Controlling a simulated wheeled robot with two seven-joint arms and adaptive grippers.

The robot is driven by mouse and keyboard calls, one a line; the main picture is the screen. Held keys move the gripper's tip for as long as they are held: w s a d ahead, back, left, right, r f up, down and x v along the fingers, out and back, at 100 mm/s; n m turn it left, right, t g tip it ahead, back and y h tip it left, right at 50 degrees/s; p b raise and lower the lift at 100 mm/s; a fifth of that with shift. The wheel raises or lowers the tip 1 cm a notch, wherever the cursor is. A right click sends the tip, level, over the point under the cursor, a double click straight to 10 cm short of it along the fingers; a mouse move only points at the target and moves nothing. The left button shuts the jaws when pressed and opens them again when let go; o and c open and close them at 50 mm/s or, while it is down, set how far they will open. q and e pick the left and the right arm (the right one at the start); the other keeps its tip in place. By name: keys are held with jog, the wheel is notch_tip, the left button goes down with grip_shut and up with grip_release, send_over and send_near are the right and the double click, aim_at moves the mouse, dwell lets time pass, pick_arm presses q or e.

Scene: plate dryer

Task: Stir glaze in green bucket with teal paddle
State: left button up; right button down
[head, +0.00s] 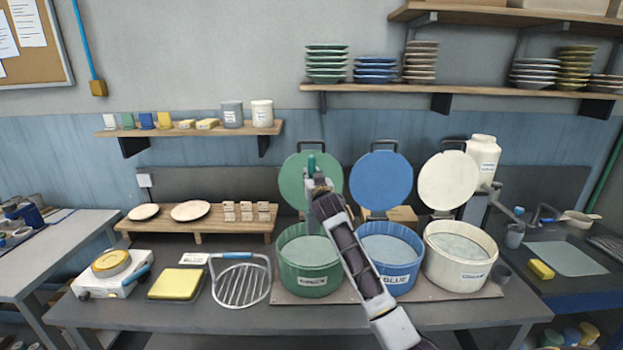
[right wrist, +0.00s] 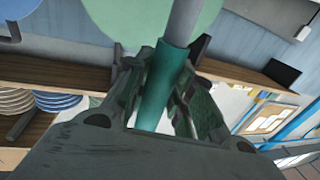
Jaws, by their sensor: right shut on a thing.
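The green bucket (head: 295,279) stands on the bench with its round green lid (head: 293,180) raised behind it, and pale glaze (head: 306,250) shows inside. The teal paddle (head: 311,162) has its handle top showing above my right gripper (head: 320,188), over the back of the bucket. In the right wrist view, my right gripper (right wrist: 160,100) is shut on the teal handle (right wrist: 160,88), and a grey shaft (right wrist: 183,22) runs on from it. My left gripper is not in view.
An open blue bucket (head: 400,278) and white bucket (head: 461,270) stand right of the green one, with raised lids behind. A wire rack (head: 243,283) and yellow sponge (head: 175,283) lie to the left. A low wooden stand (head: 185,226) holds plates and small blocks.

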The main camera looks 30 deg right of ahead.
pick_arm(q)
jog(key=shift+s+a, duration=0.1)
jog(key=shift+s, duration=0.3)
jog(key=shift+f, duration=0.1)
pick_arm(e)
jog(key=shift+f, duration=0.1)
